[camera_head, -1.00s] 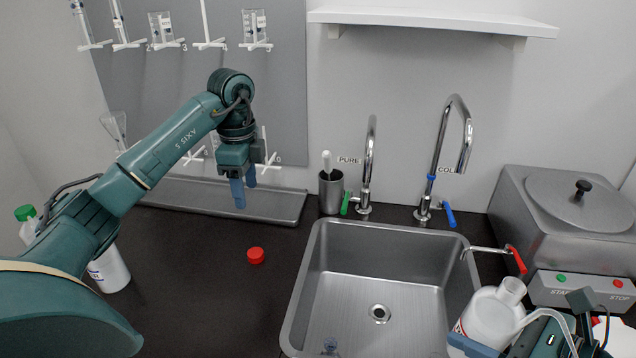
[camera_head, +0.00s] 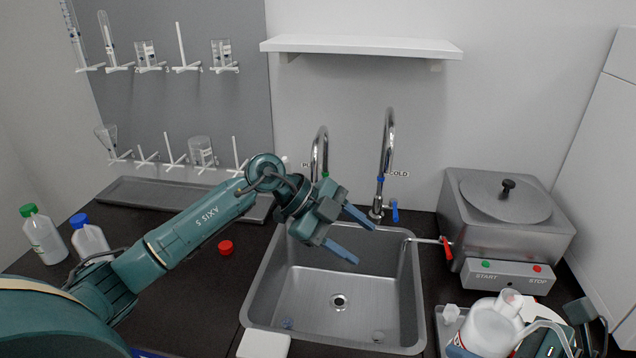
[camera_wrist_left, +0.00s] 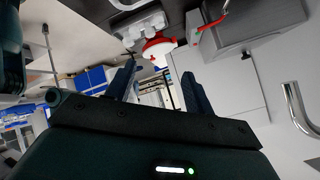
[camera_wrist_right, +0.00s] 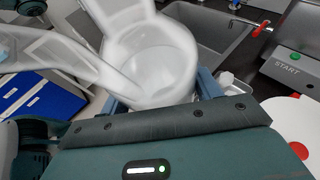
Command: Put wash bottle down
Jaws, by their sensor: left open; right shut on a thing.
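The wash bottle (camera_head: 490,328) is white, with a pale bent tube, at the lower right of the head view. My right gripper (camera_head: 482,352) is shut around its body. In the right wrist view the bottle (camera_wrist_right: 160,72) fills the space between the fingers. Its base is hidden, so I cannot tell whether it touches a surface.
The steel sink (camera_head: 262,300) lies in the middle, with two taps behind. A steel bath with a lid (camera_head: 505,200) stands at right. A red cap (camera_head: 226,248) and two capped bottles (camera_head: 45,238) (camera_head: 90,240) are at left. A small whitish piece (camera_head: 450,313) sits beside the wash bottle.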

